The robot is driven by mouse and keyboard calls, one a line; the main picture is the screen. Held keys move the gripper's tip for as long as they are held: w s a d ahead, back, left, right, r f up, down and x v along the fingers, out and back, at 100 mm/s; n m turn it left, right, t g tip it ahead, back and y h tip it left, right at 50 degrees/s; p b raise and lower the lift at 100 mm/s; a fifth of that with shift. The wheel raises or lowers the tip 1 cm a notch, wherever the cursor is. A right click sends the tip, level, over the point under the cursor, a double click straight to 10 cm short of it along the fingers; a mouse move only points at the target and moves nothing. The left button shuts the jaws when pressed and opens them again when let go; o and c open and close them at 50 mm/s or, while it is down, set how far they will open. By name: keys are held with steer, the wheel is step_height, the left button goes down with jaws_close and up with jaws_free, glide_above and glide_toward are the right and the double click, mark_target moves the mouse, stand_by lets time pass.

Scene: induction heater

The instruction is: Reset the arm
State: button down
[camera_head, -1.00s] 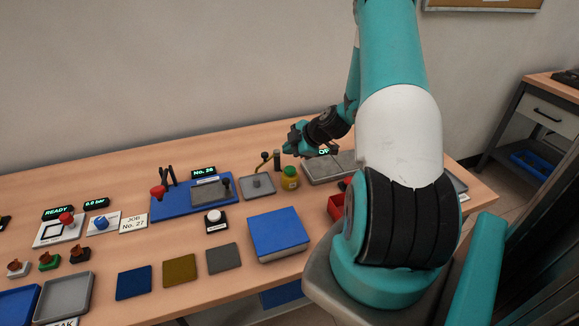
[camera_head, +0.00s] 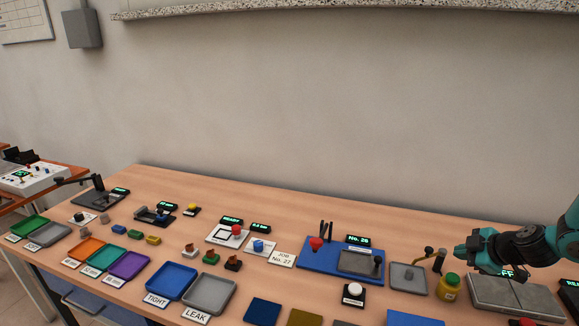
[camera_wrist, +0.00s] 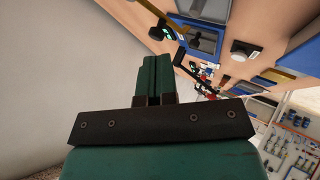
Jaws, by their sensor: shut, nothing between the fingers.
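My gripper (camera_head: 462,250) is at the right of the head view, teal and black. It is shut and empty, above the bench just behind the yellow jar and the grey slab. The arm reaches in from the right edge, and most of it is out of the picture. In the wrist view the closed teal fingers (camera_wrist: 152,72) point up the picture, with nothing between them. The induction heater cannot be told for sure among the bench devices.
Close to my gripper are a yellow jar with a green lid (camera_head: 449,286), a grey slab (camera_head: 515,297) and a lever post (camera_head: 439,262) by a grey plate (camera_head: 408,278). A blue fixture (camera_head: 313,262) lies farther left. Trays such as the blue one (camera_head: 172,280) line the front.

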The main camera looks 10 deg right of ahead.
steer(key=a+r+g+y, duration=0.2)
steer(key=a+r, duration=0.6)
steer(key=a, duration=0.5)
steer(key=a+r+g+y, duration=0.2)
steer(key=a+r, duration=0.5)
steer(key=a, duration=0.6)
steer(key=s+a+r+m+g, duration=0.1)
steer(key=s+a+r, duration=0.2)
steer(key=s+a, duration=0.2)
steer(key=s+a+r+m+g+h, duration=0.1)
steer(key=s+a+r+g, duration=0.1)
steer(key=s+a, duration=0.3)
steer(key=s+a+r+m+g, duration=0.2)
steer(key=s+a, duration=0.3)
steer(key=s, duration=0.5)
steer(key=shift+r, duration=0.85)
